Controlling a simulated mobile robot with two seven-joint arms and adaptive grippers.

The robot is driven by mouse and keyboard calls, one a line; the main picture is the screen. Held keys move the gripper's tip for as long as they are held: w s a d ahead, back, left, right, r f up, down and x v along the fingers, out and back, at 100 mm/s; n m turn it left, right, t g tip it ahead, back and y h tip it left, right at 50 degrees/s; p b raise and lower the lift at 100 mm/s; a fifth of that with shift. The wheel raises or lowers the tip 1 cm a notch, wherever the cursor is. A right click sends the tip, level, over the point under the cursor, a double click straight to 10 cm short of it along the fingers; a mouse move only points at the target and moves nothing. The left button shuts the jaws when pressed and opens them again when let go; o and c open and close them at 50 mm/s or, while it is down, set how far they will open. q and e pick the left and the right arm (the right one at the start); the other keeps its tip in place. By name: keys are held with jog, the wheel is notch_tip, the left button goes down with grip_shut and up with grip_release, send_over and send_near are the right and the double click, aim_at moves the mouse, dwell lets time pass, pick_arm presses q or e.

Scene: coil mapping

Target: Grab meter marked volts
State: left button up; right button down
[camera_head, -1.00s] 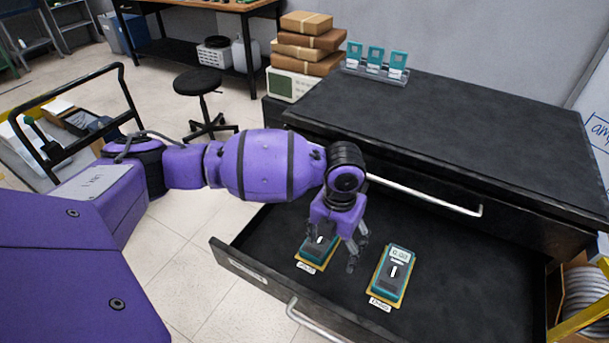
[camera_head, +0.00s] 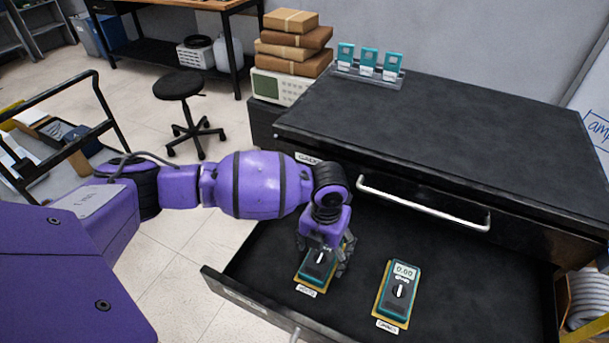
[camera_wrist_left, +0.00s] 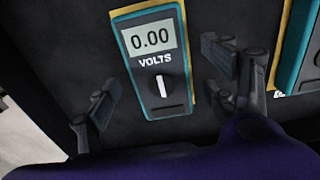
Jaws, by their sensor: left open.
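The meter marked VOLTS (camera_wrist_left: 153,62) is teal and grey with a 0.00 display and a dial. In the head view the same meter (camera_head: 317,268) lies in the open drawer on a yellow pad, its upper part hidden by my gripper. My left gripper (camera_head: 325,257) is directly over it, pointing down. In the left wrist view my left gripper (camera_wrist_left: 165,85) is open, one finger on each side of the meter, with gaps showing between fingers and meter. My right gripper is out of view.
A second teal meter (camera_head: 397,291) lies to the right in the drawer (camera_head: 460,290), its label too small to read. The black cabinet top (camera_head: 440,120) is behind, with a rack of several teal items (camera_head: 368,75). A drawer handle (camera_head: 420,205) juts out above the drawer.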

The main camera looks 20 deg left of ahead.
pick_arm(q)
jog(key=shift+w+f, duration=0.1)
jog(key=shift+f, duration=0.65)
jog(key=shift+c, duration=0.6)
jog(key=c, duration=1.4)
jog(key=shift+r, duration=0.1)
